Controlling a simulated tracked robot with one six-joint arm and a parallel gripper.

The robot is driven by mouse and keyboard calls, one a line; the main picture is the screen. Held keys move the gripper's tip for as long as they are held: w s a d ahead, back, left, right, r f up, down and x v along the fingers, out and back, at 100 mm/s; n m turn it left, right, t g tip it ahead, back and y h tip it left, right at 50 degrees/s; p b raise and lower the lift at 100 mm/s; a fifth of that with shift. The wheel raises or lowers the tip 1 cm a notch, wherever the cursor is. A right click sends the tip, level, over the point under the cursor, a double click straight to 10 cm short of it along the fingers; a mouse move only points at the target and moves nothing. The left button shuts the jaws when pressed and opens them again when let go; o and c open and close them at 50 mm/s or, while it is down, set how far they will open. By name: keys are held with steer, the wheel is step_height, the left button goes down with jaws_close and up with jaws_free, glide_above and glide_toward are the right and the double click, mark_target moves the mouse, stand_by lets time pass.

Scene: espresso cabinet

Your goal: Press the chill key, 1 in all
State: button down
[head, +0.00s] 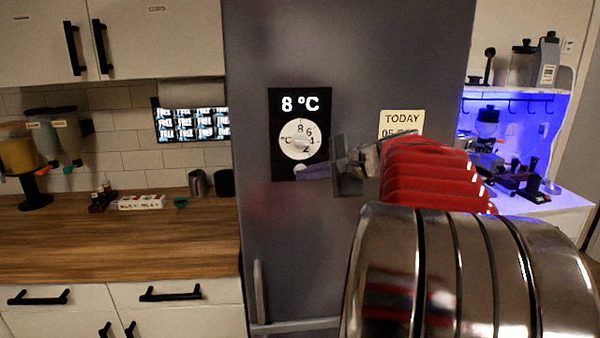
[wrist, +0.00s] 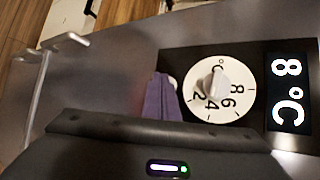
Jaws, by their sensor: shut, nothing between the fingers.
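The dark control panel (head: 276,150) is on the grey fridge front, with a lit 8 °C display (head: 300,104) and a white dial (head: 301,140). A small pale round key (head: 299,169), which looks like the chill key, sits below the dial. My gripper (head: 310,173) is shut and empty, its purple fingers at the panel's lower part. In the wrist view the gripper's fingers (wrist: 160,100) partly hide the key (wrist: 173,83), beside the dial (wrist: 219,90). I cannot tell whether the fingertips touch the key.
A vertical fridge handle (head: 259,290) is at lower left. A "TODAY" note (head: 401,122) is right of the panel, near my arm. A wooden counter (head: 120,235) with small items is on the left; a blue-lit coffee nook (head: 515,150) is on the right.

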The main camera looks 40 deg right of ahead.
steer(key=shift+w+d, duration=0.25)
steer(key=shift+w, duration=0.1)
stand_by(0.7)
stand_by(0.4)
steer(key=shift+s+a, duration=0.5)
steer(key=shift+s, duration=0.2)
steer(key=shift+s, duration=0.15)
steer(key=shift+s+a, duration=0.7)
steer(key=shift+s, duration=0.3)
steer(key=shift+s+a, duration=0.7)
steer(key=shift+s, duration=0.25)
